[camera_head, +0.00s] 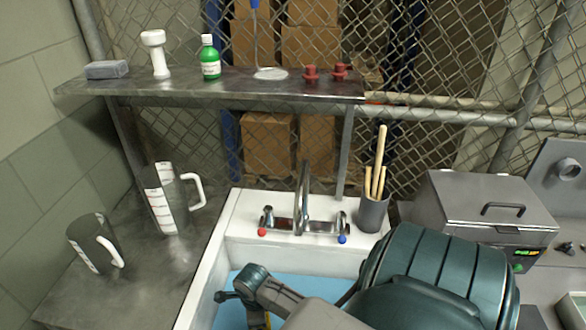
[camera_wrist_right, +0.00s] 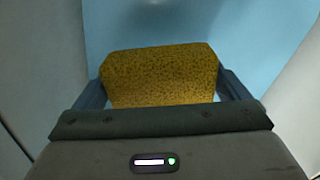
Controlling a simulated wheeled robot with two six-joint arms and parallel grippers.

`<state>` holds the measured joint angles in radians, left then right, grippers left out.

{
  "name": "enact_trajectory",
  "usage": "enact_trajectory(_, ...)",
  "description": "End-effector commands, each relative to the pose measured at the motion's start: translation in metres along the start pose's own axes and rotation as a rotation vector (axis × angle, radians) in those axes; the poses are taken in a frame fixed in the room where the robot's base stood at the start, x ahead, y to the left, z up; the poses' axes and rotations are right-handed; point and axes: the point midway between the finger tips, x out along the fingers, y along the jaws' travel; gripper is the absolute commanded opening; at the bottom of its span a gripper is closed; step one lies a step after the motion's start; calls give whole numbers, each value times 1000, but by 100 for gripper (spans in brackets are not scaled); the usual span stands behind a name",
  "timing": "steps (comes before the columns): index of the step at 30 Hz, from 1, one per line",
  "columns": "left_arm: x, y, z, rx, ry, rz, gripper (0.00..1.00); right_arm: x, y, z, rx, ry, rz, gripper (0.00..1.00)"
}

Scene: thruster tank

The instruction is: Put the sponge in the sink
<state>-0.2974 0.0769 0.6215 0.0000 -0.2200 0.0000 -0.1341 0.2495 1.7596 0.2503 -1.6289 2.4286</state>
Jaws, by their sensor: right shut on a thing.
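In the right wrist view a yellow speckled sponge (camera_wrist_right: 160,74) sits between the two fingers of my right gripper (camera_wrist_right: 160,90), which is shut on it. Blue shows beyond the sponge. In the head view my right gripper (camera_head: 250,312) is over the white-rimmed sink (camera_head: 205,290) with its blue inside, and a bit of yellow shows at the bottom edge. Most of the sponge is hidden there by my arm. I cannot tell if the sponge touches the sink bottom. My left gripper is not in view.
A faucet (camera_head: 302,200) with red and blue handles stands at the sink's back. Two measuring jugs (camera_head: 168,200) stand left on the counter. A grey cup of wooden sticks (camera_head: 373,213) and a metal box (camera_head: 480,215) are right. A shelf (camera_head: 220,88) holds several items above.

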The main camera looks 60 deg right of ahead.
Motion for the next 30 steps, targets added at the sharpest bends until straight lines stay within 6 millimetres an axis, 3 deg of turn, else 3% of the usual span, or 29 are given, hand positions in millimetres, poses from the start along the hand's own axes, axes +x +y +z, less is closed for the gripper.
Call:
enact_trajectory(12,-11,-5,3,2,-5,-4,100,69,9,1,-92,9,1,73)
enact_trajectory(24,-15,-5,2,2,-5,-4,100,114,8,2,-90,8,1,73)
enact_trajectory(30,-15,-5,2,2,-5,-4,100,120,8,2,-91,7,-1,73)
